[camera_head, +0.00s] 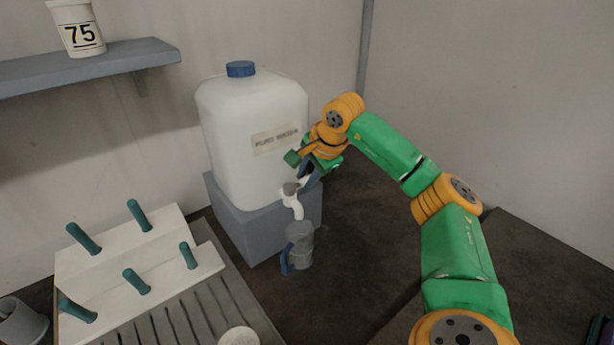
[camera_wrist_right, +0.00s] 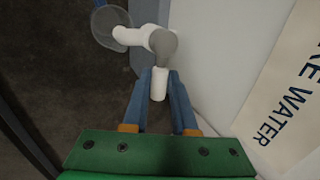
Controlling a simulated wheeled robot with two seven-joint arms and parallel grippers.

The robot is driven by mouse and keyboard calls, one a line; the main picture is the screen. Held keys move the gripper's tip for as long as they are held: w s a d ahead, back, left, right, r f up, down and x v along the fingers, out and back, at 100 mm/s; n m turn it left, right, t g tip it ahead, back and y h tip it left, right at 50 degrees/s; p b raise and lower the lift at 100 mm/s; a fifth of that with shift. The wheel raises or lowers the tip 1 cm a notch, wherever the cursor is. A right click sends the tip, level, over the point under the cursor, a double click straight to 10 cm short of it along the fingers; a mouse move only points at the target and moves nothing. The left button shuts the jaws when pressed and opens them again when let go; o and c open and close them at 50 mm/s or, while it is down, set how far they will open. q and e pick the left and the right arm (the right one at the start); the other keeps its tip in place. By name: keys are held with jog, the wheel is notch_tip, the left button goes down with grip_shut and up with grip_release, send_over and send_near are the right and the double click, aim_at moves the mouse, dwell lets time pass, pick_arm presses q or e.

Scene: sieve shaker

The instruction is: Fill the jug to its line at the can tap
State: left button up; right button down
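The white can (camera_head: 240,150) with a blue cap stands on a grey block (camera_head: 245,225). Its white tap (camera_head: 291,200) sticks out low on its front, with the spout pointing down. The clear grey jug (camera_head: 300,250), with a blue handle on its left, stands upright below the spout. The wrist view shows the jug's round rim (camera_wrist_right: 103,28) under the spout end. My right gripper (camera_wrist_right: 160,78) has its blue fingers on both sides of the tap's white lever (camera_wrist_right: 159,88), which fills the gap between the tips. The jug's line and water level cannot be made out. My left gripper is out of view.
A peg rack (camera_head: 140,265) with teal pegs and a slatted drain board (camera_head: 190,315) lie left of the jug. A shelf (camera_head: 90,68) holds a white tub (camera_head: 78,28) marked 75. The dark counter right of the jug is clear.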

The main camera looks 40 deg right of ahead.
jog(key=s+a+m+g+h+p, duration=0.1)
jog(key=m+p, duration=0.1)
jog(key=m, duration=0.3)
jog(key=a+m+g+h+p, duration=0.2)
jog(key=m+p, duration=0.1)
jog(key=m, duration=0.2)
jog(key=s+a+m+g+h+p, duration=0.1)
jog(key=m+p, duration=0.1)
jog(key=m, duration=0.3)
jog(key=shift+s+a+r+g+h, duration=0.3)
jog(key=shift+g+h, duration=0.1)
jog(key=shift+f+m, duration=0.2)
jog(key=shift+m, duration=0.2)
jog(key=shift+f, duration=0.15)
dwell(1.5)
